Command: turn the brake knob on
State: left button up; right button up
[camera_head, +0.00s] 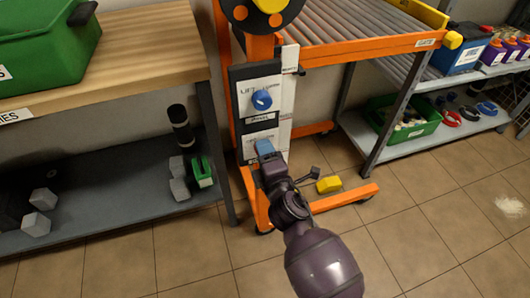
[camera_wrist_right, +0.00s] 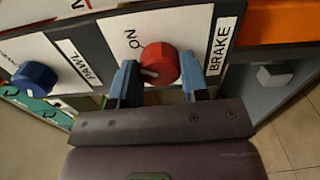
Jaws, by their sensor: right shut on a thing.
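The brake knob (camera_wrist_right: 160,62) is red and sits on a white plate with "ON" at its upper left and "BRAKE" to its right in the right wrist view. A pale mark shows on the knob's lower left. My right gripper (camera_wrist_right: 159,84) is shut on the knob, one blue finger on each side. In the head view my right gripper (camera_head: 266,149) is at the lower part of the control panel (camera_head: 236,110) and hides the brake knob. My left gripper is not in view.
A blue knob (camera_head: 262,100) sits above on the same panel. The panel is on an orange roller stand (camera_head: 355,49). A wooden bench (camera_head: 150,45) is at left, a grey shelf (camera_head: 395,147) at right. A yellow block (camera_head: 329,184) is low between the stand's legs.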

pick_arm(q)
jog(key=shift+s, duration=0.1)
pick_arm(e)
jog(key=m, duration=0.3)
dwell(0.6)
jog(key=o, duration=0.9)
jog(key=shift+s, duration=0.1)
pick_arm(q)
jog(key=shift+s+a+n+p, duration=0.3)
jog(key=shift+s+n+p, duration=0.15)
jog(key=shift+p, duration=0.7)
pick_arm(e)
jog(key=shift+v, duration=5.3)
